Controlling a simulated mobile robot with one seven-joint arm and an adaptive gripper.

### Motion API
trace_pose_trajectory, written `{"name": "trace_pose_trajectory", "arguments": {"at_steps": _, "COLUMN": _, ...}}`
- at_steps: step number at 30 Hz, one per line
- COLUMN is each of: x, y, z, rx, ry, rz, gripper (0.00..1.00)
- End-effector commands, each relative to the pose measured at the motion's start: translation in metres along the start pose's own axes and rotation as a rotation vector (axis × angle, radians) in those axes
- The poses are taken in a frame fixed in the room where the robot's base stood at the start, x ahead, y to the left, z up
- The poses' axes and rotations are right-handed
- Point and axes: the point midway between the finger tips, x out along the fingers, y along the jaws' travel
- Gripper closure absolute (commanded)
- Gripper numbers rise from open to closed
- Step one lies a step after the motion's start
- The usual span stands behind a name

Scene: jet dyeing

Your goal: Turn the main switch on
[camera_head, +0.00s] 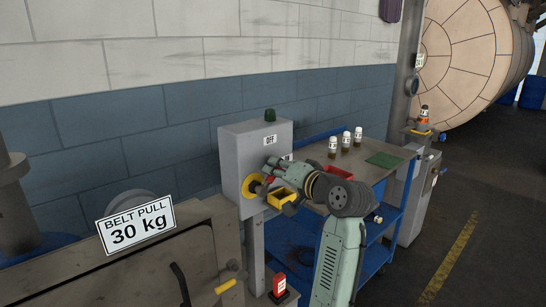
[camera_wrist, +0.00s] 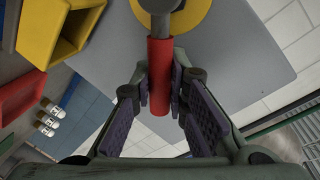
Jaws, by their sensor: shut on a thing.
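The main switch is on a grey box (camera_head: 236,160) on a post by the wall. It has a yellow disc (camera_head: 250,189) on its front, which also shows in the wrist view (camera_wrist: 202,14). A red handle (camera_wrist: 160,72) on a grey stem stands out from the disc. An OFF label (camera_head: 270,140) is on the box above; a second label (camera_head: 287,157) is partly hidden by my arm. My gripper (camera_wrist: 160,92) is shut on the red handle, with a finger on each side of it. In the head view my gripper (camera_head: 271,174) hides most of the handle.
A blue cart (camera_head: 375,255) stands right of the box, with several bottles, a red bin (camera_head: 339,172) and a green pad (camera_head: 383,160) on top. A yellow bin (camera_head: 284,197) sits close beside my gripper. A "BELT PULL 30 kg" sign (camera_head: 137,224) is at front left. The right floor is open.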

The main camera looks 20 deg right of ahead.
Motion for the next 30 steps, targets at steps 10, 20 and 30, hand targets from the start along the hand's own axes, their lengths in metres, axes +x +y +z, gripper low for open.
{"name": "trace_pose_trajectory", "arguments": {"at_steps": 10, "x": 0.004, "y": 0.020, "z": 0.003, "rx": 0.323, "ry": -0.065, "rz": -0.001, "gripper": 1.00}}
{"name": "trace_pose_trajectory", "arguments": {"at_steps": 20, "x": 0.007, "y": 0.036, "z": 0.011, "rx": 0.574, "ry": -0.115, "rz": 0.000, "gripper": 1.00}}
{"name": "trace_pose_trajectory", "arguments": {"at_steps": 30, "x": 0.009, "y": 0.043, "z": 0.017, "rx": 0.706, "ry": -0.141, "rz": 0.000, "gripper": 1.00}}
